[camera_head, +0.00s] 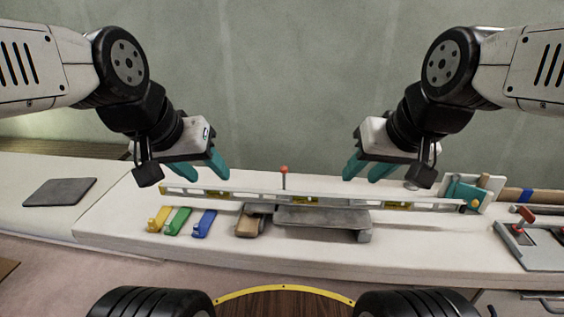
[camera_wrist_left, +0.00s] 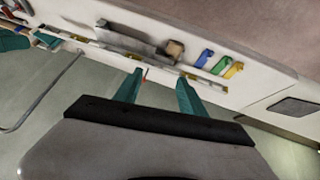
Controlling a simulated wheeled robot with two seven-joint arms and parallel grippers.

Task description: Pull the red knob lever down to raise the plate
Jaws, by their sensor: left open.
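The lever with a red knob (camera_head: 284,170) stands upright on a thin stem behind the long level, near the middle of the bench. My left gripper (camera_head: 206,176) is open and empty, above and left of the lever. My right gripper (camera_head: 361,175) is open and empty, above the bench to the right of the lever.
The long level (camera_head: 240,196) lies across the bench between lever and plate. Yellow, green and blue tools (camera_head: 204,223) and a wooden block (camera_head: 250,224) are left of the plate. A dark pad (camera_head: 60,191) lies far left. A panel with a red handle (camera_head: 530,245) is at right.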

